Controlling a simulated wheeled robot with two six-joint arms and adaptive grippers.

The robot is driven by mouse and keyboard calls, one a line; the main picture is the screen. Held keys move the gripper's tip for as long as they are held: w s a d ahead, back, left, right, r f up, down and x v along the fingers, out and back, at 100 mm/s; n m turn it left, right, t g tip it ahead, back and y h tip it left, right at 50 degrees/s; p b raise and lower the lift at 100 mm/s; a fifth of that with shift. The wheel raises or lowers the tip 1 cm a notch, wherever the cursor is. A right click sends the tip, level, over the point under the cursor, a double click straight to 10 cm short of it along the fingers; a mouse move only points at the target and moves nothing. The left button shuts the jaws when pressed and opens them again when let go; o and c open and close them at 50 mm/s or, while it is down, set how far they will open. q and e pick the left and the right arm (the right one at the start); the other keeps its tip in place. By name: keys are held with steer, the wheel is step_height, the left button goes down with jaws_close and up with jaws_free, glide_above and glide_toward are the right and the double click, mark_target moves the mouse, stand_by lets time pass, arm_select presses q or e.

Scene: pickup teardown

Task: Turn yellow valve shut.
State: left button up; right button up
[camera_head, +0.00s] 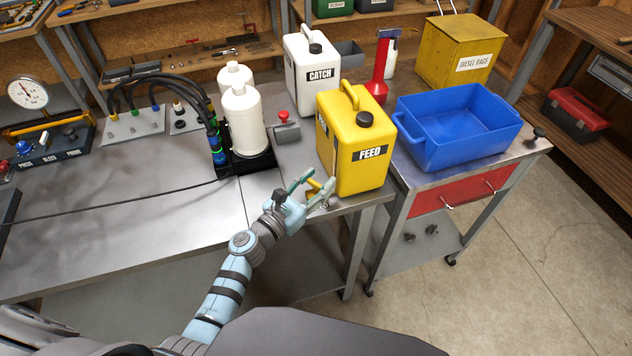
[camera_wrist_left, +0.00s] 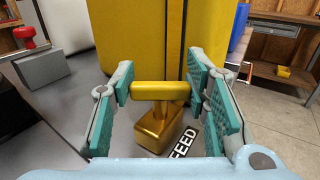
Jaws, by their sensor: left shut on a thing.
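The yellow valve has a bar-shaped handle (camera_wrist_left: 160,91) on top of a brass-coloured body (camera_wrist_left: 155,130), beside a "FEED" label. It stands on the metal bench right in front of the yellow FEED can. In the head view the valve (camera_head: 321,190) is small and partly hidden by the fingers. My left gripper (camera_head: 316,186) reaches it from the front. In the left wrist view its green-padded fingers (camera_wrist_left: 160,88) sit on either side of the handle, shut on its ends. The handle lies crosswise between the pads. My right gripper does not show.
The yellow FEED can (camera_head: 355,140) stands close behind the valve. A red push button (camera_head: 284,120) on a grey box and white bottles (camera_head: 243,120) stand to its left. A blue bin (camera_head: 457,130) is on the cart to the right. The bench's front left is mostly clear.

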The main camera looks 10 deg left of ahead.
arm_select(q)
steer(key=m+g+h+b, duration=0.1)
steer(key=m+g+h, duration=0.1)
steer(key=h, duration=0.1)
steer(key=shift+a+f+m+h+b, duration=0.1)
steer(key=shift+f+m+h+b, duration=0.05)
steer(key=shift+m+h+b, duration=0.25)
steer(key=m+g+h+b, duration=0.2)
steer(key=shift+g, duration=0.3)
steer(key=shift+m+g+h+b, duration=0.9)
steer(key=shift+g+b, duration=0.15)
steer(key=shift+g, duration=0.05)
steer(key=o, duration=1.2)
